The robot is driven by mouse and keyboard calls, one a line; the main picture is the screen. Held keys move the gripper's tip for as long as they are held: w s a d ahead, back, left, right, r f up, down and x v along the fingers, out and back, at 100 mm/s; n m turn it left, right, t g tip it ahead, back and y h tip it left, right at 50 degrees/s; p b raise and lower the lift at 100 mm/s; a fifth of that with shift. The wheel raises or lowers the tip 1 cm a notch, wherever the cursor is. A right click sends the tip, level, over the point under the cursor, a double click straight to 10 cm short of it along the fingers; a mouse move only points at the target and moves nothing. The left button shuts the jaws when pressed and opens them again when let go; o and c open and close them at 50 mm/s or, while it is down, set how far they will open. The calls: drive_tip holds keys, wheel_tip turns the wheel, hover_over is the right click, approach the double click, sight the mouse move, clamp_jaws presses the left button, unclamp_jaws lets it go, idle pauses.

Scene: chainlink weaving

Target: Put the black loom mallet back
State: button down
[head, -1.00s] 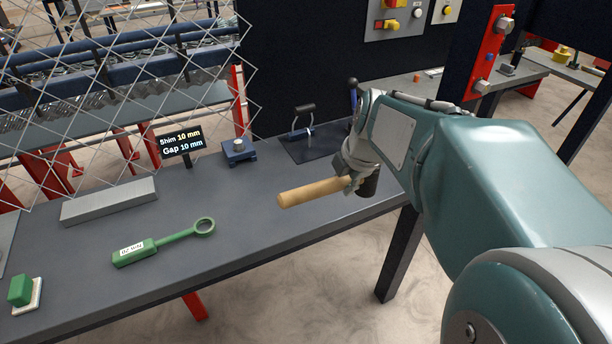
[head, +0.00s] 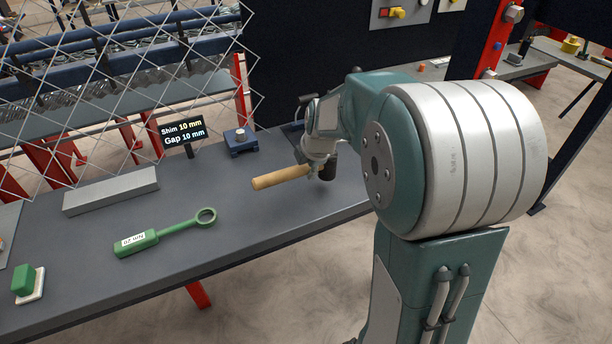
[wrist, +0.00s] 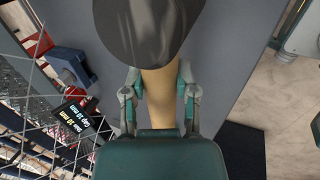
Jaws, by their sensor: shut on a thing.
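The black loom mallet has a pale wooden handle (head: 280,177) and a dark head (head: 327,171). My gripper (head: 318,160) is shut on the handle close to the head, above the right part of the grey bench (head: 240,235). In the head view the handle points left and slightly down. In the wrist view the black mallet head (wrist: 148,25) fills the top middle, and the handle (wrist: 160,100) runs between the two fingers of my gripper (wrist: 160,95). Whether the mallet touches the bench cannot be told.
A green torque wrench (head: 165,232), a grey bar (head: 110,190), a green block on a white base (head: 28,284), a small display (head: 183,133) and a blue fixture (head: 241,142) stand on the bench. A wire mesh (head: 120,90) hangs behind. Bare bench lies between wrench and mallet.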

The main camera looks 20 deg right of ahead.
drive_tip(key=shift+w+f, duration=0.2)
wheel_tip(320, 180, down, 3)
drive_tip(key=shift+w+a+f, duration=0.1)
drive_tip(key=shift+f, duration=0.05)
drive_tip(key=shift+c, duration=2)
unclamp_jaws()
drive_tip(key=v, duration=1.1)
drive_tip(key=s+a+r+m, duration=0.1)
drive_tip(key=s+a+m, duration=0.2)
drive_tip(key=s+m, duration=0.3)
drive_tip(key=s+a+r+m, duration=0.1)
drive_tip(key=s+a+m, duration=0.2)
drive_tip(key=s+m, duration=0.3)
drive_tip(key=s+a+r+m+t, duration=0.1)
drive_tip(key=s+a+m, duration=0.2)
drive_tip(key=s+m, duration=0.3)
drive_tip(key=shift+s+a+r, duration=0.2)
drive_tip(key=shift+s+a, duration=0.1)
drive_tip(key=shift+s, duration=1.35)
